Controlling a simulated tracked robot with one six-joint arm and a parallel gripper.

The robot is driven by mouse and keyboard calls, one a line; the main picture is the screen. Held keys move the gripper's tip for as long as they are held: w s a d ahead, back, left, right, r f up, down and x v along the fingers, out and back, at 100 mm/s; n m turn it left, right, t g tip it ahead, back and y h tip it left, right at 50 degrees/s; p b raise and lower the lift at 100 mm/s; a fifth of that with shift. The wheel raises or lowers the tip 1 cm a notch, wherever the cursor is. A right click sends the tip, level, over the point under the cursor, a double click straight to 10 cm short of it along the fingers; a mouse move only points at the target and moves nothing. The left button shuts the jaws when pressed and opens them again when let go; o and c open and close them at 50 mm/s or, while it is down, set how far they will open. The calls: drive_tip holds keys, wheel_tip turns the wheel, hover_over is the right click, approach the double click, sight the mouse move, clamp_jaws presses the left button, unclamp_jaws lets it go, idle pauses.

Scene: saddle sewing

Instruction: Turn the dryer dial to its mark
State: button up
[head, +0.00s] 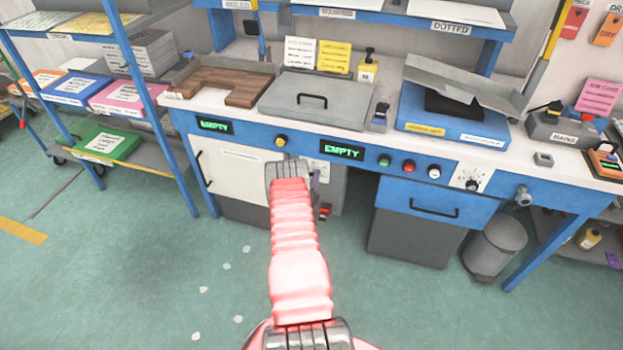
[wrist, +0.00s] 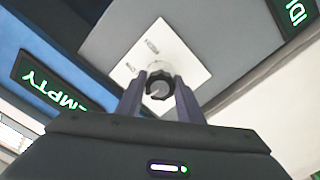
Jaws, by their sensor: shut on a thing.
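The dial (wrist: 158,91) is a dark round knob with a pale pointer on a white plate (wrist: 168,50), seen in the wrist view. The plate carries small printed marks, too small to read. My gripper (wrist: 160,82) is shut on the dial, with one dark finger on each side of it. In the head view the plate (head: 319,166) shows partly beside my arm, under the bench front. The dial itself is hidden there behind my arm, and only a bit of purple finger shows.
Green-lit displays (head: 342,150) reading EMPTY sit on the blue bench front. Another knob on a white plate (head: 470,180) is farther right, past several coloured buttons. A white cabinet door (head: 228,174) is left of my arm. A bin (head: 496,246) stands at right. The floor is mostly clear.

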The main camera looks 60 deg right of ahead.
drive_tip(key=shift+w+a+n, duration=0.1)
drive_tip(key=shift+w+n, duration=0.15)
drive_tip(key=shift+n, duration=0.65)
drive_tip(key=o, duration=0.8)
drive_tip(key=shift+o, duration=1.3)
drive_tip(key=shift+s, duration=0.1)
drive_tip(key=shift+a, duration=0.1)
drive_tip(key=s+a, duration=0.2)
drive_tip(key=a, duration=1.1)
drive_tip(key=shift+a, duration=0.2)
drive_tip(key=shift+s+f, duration=0.1)
